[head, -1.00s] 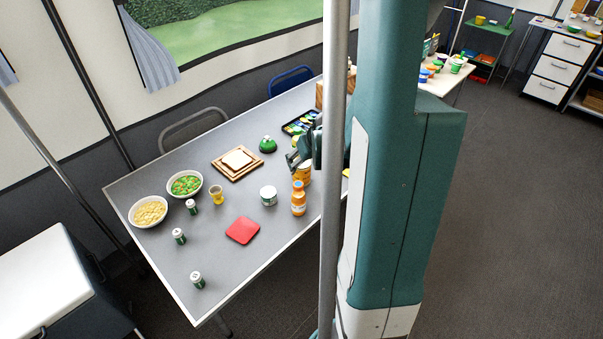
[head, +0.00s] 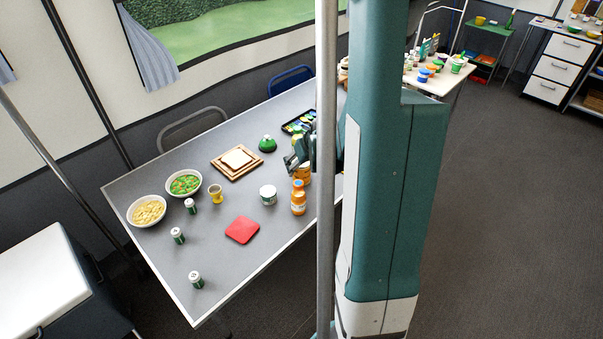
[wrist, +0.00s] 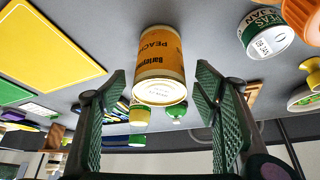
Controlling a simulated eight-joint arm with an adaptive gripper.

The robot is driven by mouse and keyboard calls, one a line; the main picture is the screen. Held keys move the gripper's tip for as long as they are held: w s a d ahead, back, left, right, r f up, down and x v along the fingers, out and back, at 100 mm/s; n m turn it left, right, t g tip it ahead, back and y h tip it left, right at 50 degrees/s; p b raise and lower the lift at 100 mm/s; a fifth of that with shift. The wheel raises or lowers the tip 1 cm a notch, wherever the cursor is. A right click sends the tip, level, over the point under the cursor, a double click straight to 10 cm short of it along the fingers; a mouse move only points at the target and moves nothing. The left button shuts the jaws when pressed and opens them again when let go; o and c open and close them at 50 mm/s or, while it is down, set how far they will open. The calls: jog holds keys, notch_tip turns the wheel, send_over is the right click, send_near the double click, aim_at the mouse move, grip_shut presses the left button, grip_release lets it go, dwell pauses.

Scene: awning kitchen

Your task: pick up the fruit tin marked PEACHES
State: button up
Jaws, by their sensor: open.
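The PEACHES tin (wrist: 159,62) is yellow-orange with a pale end and dark lettering. In the wrist view it sits on the grey table, just beyond and between my fingers, not touched by them. My gripper (wrist: 163,110) is open and empty, one finger on each side of the tin's near end. In the head view my gripper (head: 297,160) is partly hidden by my own column and pole. There the tin (head: 303,173) shows only in part, behind an orange bottle (head: 298,198).
A white tin with a green label (wrist: 264,32) stands right of the tin in the wrist view, near an orange object (wrist: 302,18). A yellow board (wrist: 50,45) lies to the left. In the head view a red square (head: 242,230), several shakers and two bowls (head: 147,211) are on the table.

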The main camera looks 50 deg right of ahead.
jog(key=shift+x, duration=1.25)
jog(key=c, duration=1.2)
jog(key=shift+c, duration=0.2)
jog(key=shift+r, duration=0.2)
jog(key=shift+r+p, duration=1.25)
jog(key=shift+r, duration=3.6)
